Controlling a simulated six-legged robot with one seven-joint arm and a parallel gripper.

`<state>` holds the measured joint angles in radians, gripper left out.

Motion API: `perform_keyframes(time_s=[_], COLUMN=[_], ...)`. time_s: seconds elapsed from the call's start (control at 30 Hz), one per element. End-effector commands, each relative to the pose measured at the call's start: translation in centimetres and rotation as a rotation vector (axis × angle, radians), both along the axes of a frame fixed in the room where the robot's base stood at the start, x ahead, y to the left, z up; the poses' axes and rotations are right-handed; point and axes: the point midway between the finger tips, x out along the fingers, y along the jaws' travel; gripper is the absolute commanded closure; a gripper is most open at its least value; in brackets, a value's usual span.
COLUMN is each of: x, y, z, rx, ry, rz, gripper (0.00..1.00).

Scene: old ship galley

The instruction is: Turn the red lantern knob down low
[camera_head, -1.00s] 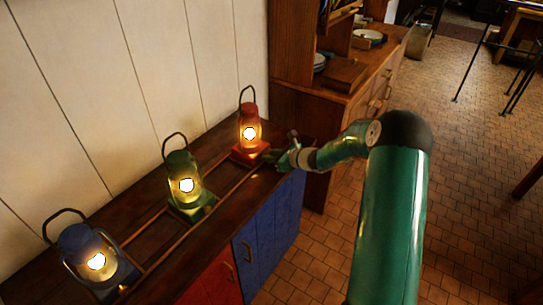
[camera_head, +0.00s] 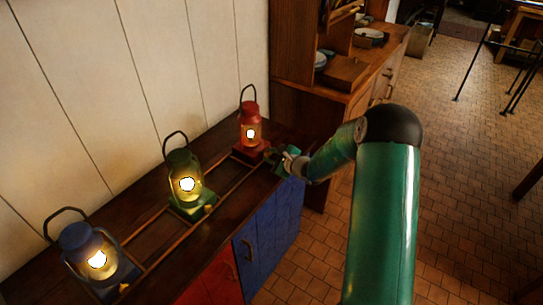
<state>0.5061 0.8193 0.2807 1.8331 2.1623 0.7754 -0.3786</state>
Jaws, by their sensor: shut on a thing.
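The red lantern (camera_head: 249,115) stands upright at the far end of the dark counter, with a small lit flame in its glass. My gripper (camera_head: 272,155) is at the right side of its red base, shut on the lantern's knob. The knob itself is too small and too covered by the gripper to make out. The green lantern (camera_head: 184,172) and the blue lantern (camera_head: 88,252) stand nearer along the same counter, both lit brightly.
A low wooden rail (camera_head: 150,262) runs along the counter (camera_head: 226,160) around the lantern bases. A wooden hutch (camera_head: 345,82) stands behind the red lantern. The wall is close on the left; tiled floor (camera_head: 460,150) is open on the right.

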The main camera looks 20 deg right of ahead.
Motion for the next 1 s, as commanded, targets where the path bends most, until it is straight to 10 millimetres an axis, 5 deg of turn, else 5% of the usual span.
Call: perform_keyframes(time_s=[0.33, 0.37, 0.47, 0.8, 1.0], x=[0.0, 0.0, 0.0, -0.2, -2.3], y=[0.1, 0.1, 0.1, -0.1, -1.2], z=[0.1, 0.1, 0.1, 0.1, 0.9], rx=[-0.003, -0.003, -0.002, -0.003, -0.004], ry=[-0.004, -0.004, -0.004, -0.003, -0.003], rz=[0.002, 0.002, 0.002, 0.001, -0.002], gripper=[0.98, 0.73, 0.54, 0.53, 0.53])
